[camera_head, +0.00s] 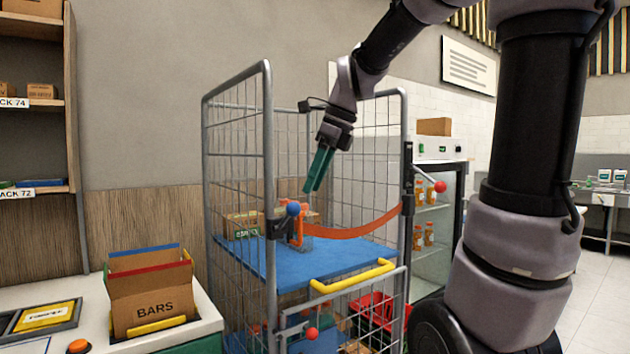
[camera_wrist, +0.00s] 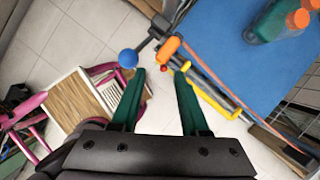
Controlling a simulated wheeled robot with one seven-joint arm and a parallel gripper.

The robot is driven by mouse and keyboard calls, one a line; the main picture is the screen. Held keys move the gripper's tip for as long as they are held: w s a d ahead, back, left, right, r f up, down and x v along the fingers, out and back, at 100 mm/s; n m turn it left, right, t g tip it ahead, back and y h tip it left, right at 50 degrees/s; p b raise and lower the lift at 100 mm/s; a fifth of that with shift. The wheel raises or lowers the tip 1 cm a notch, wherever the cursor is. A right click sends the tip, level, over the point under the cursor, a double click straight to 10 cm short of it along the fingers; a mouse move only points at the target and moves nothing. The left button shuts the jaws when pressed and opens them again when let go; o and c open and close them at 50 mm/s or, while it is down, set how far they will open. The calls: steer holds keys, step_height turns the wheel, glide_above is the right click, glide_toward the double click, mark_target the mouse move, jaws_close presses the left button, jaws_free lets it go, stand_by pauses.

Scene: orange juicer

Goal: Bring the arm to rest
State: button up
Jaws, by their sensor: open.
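My arm reaches from the upper right over a grey wire roll cage (camera_head: 268,150). My gripper (camera_head: 315,188) has green fingers pointing down, above the blue shelf (camera_head: 345,262) and near the cage's front left post. In the wrist view the fingers (camera_wrist: 161,74) are apart with nothing held between them. Beyond their tips are a blue ball (camera_wrist: 128,58) and an orange clip (camera_wrist: 170,47) at the cage post. The ball (camera_head: 293,209) and clip (camera_head: 298,228) also show in the head view. An orange strap (camera_head: 355,230) crosses the cage front.
A cardboard box marked BARS (camera_head: 150,290) stands on a counter at left. A glass-door fridge (camera_head: 432,215) stands behind the cage at right. Bottles with orange caps (camera_wrist: 280,22) are on the blue shelf. A yellow handle (camera_head: 352,277) is on the cage front.

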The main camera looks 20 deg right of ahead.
steer(key=s+d+f+n+t+h, duration=0.1)
steer(key=s+n, duration=0.4)
steer(key=n, duration=0.5)
steer(key=s+d+f+n+t, duration=0.2)
steer(key=s+n, duration=0.4)
steer(key=n, duration=0.5)
steer(key=d+t, duration=0.1)
steer(key=d, duration=0.1)
steer(key=shift+s+d+t+h, duration=0.2)
steer(key=shift+d+t+h, duration=0.1)
steer(key=shift+d+h, duration=0.1)
